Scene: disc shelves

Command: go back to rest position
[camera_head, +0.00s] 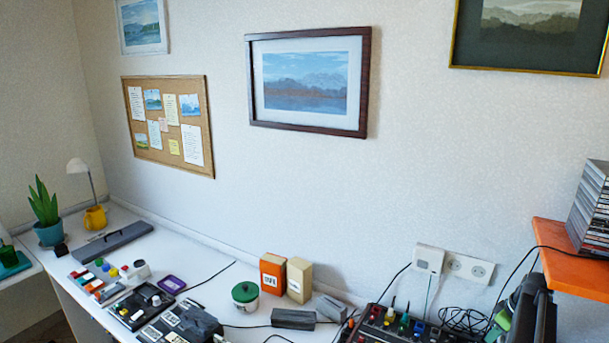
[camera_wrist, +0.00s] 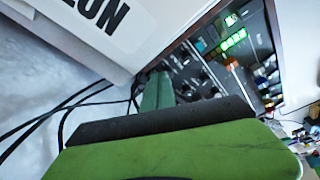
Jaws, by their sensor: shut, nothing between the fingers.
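My gripper (camera_wrist: 157,108) fills the lower middle of the wrist view, with green and black parts. It is shut and nothing shows held in it. Beyond it in the wrist view are a pale panel with large dark letters (camera_wrist: 100,18), dark cables and a dark device with lit green keys (camera_wrist: 233,40). In the head view, a dark and green part of my arm shows at the lower right edge, beside the orange shelf (camera_head: 570,240). The fingers cannot be made out there.
A stack of disc cases (camera_head: 592,205) stands on the orange shelf. A white desk (camera_head: 205,255) along the wall carries a plant (camera_head: 45,208), a lamp (camera_head: 78,166), a green-lidded jar (camera_head: 245,296), two boxes (camera_head: 272,273) and a mixer (camera_head: 385,328). Loose cables lie near the mixer.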

